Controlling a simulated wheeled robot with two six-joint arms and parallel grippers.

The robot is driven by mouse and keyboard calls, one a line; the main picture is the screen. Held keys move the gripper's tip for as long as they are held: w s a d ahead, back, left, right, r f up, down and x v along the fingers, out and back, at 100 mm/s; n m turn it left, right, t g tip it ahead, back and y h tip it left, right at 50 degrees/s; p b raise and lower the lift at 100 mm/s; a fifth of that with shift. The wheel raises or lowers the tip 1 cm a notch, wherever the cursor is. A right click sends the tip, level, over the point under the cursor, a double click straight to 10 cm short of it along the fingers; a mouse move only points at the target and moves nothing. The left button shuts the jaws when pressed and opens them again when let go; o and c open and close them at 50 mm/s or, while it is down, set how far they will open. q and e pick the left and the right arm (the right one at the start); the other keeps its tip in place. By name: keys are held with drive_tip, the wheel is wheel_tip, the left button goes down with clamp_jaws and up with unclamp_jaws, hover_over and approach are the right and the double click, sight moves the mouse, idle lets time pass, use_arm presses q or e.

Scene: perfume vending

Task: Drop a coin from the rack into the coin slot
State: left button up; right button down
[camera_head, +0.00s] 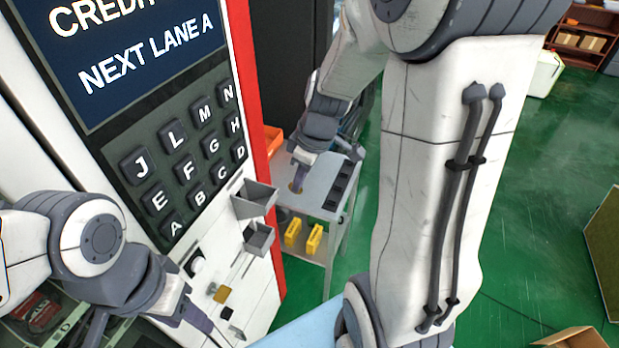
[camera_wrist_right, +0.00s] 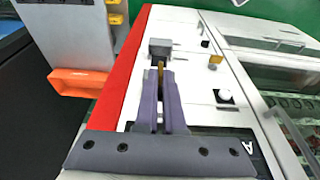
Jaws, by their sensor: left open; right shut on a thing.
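The vending machine (camera_head: 262,300) has two grey open-topped trays on its front, an upper one (camera_head: 254,198) and a lower one (camera_head: 259,238). I cannot tell for sure which part is the coin slot. My right gripper (camera_head: 297,178) is over the grey cart, right of the machine. In the right wrist view its purple fingers (camera_wrist_right: 160,98) are shut on a thin gold coin (camera_wrist_right: 160,70), seen edge-on. A grey tray (camera_wrist_right: 160,47) lies just beyond the coin in that view. A dark slotted strip, seemingly the rack (camera_head: 341,186), lies on the cart. My left gripper (camera_head: 150,325) is open and empty at lower left.
The cart (camera_head: 318,190) has several yellow blocks (camera_head: 314,238) on its lower shelf. An orange bin (camera_wrist_right: 82,83) is beside the machine's red edge. A gold plate (camera_head: 222,293) and white knob (camera_head: 195,266) are on the machine front.

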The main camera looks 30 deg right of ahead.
drive_tip(key=w+a+f, duration=0.1)
drive_tip(key=w, duration=0.1)
drive_tip(key=w+a+f, duration=0.1)
drive_tip(key=w+a, duration=0.1)
drive_tip(key=w+a+f, duration=0.1)
drive_tip(key=w+a, duration=0.1)
drive_tip(key=shift+w+f, duration=0.1)
drive_tip(key=shift+w+a+f+b, duration=0.45)
drive_tip(key=shift+w+a+f, duration=0.15)
drive_tip(key=shift+w+f, duration=0.3)
drive_tip(key=c, duration=0.9)
unclamp_jaws()
drive_tip(key=shift+c, duration=0.2)
drive_tip(key=shift+s, duration=0.1)
drive_tip(key=b+v, duration=0.2)
drive_tip(key=v, duration=0.8)
drive_tip(key=shift+r, duration=0.2)
